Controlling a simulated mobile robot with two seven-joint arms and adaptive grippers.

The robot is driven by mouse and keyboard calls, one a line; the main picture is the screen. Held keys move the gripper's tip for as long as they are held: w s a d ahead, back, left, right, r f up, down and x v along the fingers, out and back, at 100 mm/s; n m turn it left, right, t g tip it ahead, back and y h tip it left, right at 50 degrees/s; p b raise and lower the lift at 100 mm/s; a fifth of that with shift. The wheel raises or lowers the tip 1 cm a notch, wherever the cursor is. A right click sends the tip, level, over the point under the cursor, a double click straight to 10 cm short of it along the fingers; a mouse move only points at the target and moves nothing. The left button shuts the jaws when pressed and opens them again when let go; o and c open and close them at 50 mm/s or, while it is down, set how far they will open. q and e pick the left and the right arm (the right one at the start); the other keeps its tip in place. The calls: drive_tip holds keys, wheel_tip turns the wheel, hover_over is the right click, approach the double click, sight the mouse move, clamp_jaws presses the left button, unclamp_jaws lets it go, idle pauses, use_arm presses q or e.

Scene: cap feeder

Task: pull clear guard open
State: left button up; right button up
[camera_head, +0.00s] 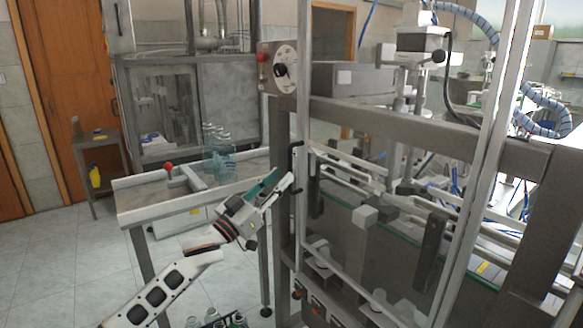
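The clear guard is a see-through panel in a pale metal frame (487,160) on the front of the machine. It appears closed against the machine. A black handle (298,160) sits on its left upright. My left gripper (284,175) is just left of the handle's lower part. Its fingers look parted, with a teal pad showing on one, and nothing shows between them. I cannot tell whether a fingertip touches the handle. My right gripper is not in view.
A control box (279,68) with a red button and black knob is above the handle. A conveyor table (150,205) with clear bottles (217,140) stands to the left. More bottles stand at the bottom edge. Tiled floor at the lower left is free.

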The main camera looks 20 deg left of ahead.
sight(289, 170)
use_arm(q)
drive_tip(key=shift+x, duration=2.55)
drive_tip(key=shift+f, duration=0.1)
clamp_jaws()
